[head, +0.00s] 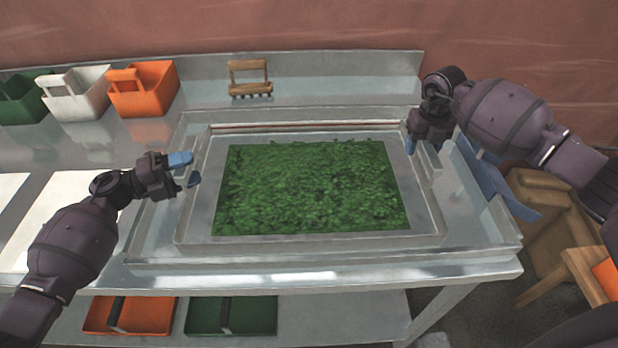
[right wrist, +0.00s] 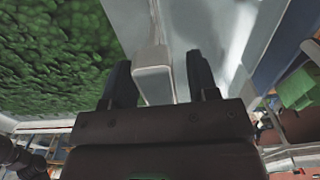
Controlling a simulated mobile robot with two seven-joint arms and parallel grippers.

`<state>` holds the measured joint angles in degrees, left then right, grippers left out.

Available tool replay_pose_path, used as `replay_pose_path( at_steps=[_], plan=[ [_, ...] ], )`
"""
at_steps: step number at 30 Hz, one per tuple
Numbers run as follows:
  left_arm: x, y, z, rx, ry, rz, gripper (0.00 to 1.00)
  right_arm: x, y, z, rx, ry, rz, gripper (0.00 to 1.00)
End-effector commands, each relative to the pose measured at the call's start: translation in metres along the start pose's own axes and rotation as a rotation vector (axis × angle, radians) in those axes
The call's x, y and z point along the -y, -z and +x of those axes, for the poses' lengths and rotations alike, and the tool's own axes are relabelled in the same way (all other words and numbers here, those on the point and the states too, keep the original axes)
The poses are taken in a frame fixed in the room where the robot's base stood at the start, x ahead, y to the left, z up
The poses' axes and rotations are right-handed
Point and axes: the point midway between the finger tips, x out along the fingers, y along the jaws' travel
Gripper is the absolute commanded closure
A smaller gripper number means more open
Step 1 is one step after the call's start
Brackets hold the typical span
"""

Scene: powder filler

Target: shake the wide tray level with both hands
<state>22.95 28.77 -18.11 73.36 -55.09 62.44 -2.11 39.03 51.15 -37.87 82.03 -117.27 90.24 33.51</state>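The wide tray (head: 310,243) is a shallow grey metal tray on the bench, looking level. A dark green grainy layer (head: 310,190) covers most of its floor. My left gripper (head: 187,170) is at the tray's left edge, its blue-tipped fingers apart with nothing visible between them. My right gripper (head: 424,143) is at the tray's right side, partly hidden behind its own wrist. In the right wrist view my right gripper's fingers (right wrist: 160,82) stand apart on either side of a pale upright handle (right wrist: 152,72), with a gap to the right finger.
A wooden-handled brush or rake (head: 250,82) stands behind the tray. Green, white (head: 77,95) and orange (head: 143,90) scoop-like bins stand at the back left. Orange (head: 130,315) and green (head: 232,315) trays are on the lower shelf. Wooden furniture (head: 545,225) is beyond the bench's right edge.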

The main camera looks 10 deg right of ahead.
Motion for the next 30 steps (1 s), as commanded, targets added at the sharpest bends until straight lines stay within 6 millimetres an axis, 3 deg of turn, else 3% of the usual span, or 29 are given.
replay_pose_path(
  at_steps=[1, 10, 30],
  plan=[
    [0.0000, 0.0000, 0.0000, 0.000, 0.000, 0.000, 0.54, 0.0001, 0.0000, -0.0002, 0.000, 0.000, 0.000, 0.54],
    [0.0000, 0.0000, -0.0002, 0.000, 0.000, 0.000, 1.00, 0.0002, -0.0001, -0.0005, 0.000, 0.000, 0.000, 1.00],
    [0.0000, 0.0000, -0.0005, 0.000, 0.000, 0.000, 1.00, 0.0007, -0.0003, -0.0009, 0.001, 0.001, 0.001, 1.00]
  ],
)
